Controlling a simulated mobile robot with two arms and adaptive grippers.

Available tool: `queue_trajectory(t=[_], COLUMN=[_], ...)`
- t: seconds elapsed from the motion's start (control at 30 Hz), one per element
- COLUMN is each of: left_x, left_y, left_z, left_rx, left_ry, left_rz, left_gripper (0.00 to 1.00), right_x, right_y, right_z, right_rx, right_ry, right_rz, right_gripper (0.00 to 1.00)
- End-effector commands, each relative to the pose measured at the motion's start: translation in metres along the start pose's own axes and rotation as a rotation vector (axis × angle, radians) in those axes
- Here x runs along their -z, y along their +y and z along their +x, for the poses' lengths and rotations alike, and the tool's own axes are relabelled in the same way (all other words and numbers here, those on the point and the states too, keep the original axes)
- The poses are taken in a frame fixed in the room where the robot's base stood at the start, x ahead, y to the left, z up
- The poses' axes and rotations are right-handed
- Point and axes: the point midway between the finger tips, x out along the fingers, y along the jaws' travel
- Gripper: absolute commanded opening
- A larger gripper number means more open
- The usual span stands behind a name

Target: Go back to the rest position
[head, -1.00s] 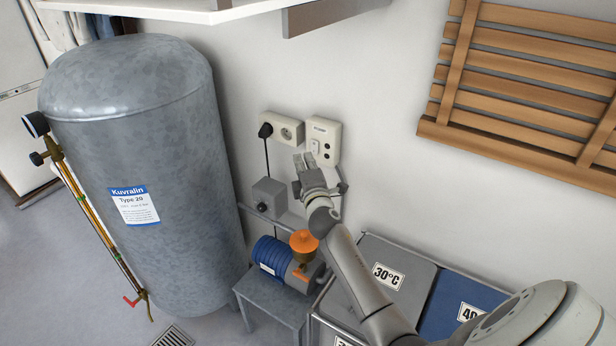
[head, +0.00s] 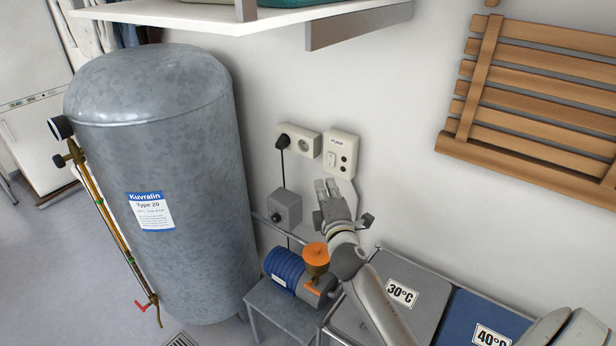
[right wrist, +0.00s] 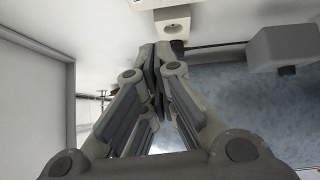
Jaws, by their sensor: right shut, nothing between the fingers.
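My right gripper (head: 328,190) is shut and empty in the head view, just below the switch box marked PUMP (head: 340,153) on the wall. Its arm comes up from the lower right. In the right wrist view the closed fingertips (right wrist: 157,62) meet near the middle, and a wall socket (right wrist: 172,22) shows beyond them. My left gripper is not in view.
A tall grey tank (head: 165,185) stands at left. A blue pump (head: 285,268) with an orange cap sits on a small stand. Laundry bins (head: 412,300) stand at lower right. A shelf (head: 240,18) juts out above, and a wooden slatted rack (head: 535,100) is at upper right.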

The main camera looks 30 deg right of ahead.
Motion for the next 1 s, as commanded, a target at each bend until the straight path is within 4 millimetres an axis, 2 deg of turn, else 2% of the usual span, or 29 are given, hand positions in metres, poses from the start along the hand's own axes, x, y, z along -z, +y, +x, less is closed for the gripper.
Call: queue_trajectory(t=[0.23,0.37,0.47,0.57,0.6,0.7,0.8,1.0], left_x=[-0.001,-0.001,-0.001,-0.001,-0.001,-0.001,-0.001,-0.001], left_y=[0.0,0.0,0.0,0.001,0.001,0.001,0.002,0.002], left_z=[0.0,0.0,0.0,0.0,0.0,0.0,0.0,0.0], left_rx=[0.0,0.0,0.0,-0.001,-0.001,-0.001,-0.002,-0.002], left_ry=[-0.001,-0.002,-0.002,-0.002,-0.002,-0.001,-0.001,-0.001], left_rz=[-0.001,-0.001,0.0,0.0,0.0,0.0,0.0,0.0], left_gripper=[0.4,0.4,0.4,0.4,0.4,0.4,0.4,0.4], right_x=[0.0,-0.002,-0.001,0.006,0.011,0.022,0.032,0.045], right_y=[-0.003,-0.024,-0.057,-0.095,-0.109,-0.133,-0.146,-0.154], right_z=[-0.003,-0.025,-0.065,-0.123,-0.148,-0.207,-0.254,-0.33], right_rx=[0.01,0.101,0.254,0.461,0.549,0.742,0.892,1.12], right_ry=[-0.004,-0.035,-0.09,-0.167,-0.202,-0.285,-0.353,-0.464], right_rz=[0.014,0.135,0.321,0.536,0.612,0.759,0.849,0.947], right_gripper=[0.0,0.0,0.0,0.0,0.0,0.0,0.0,0.0])
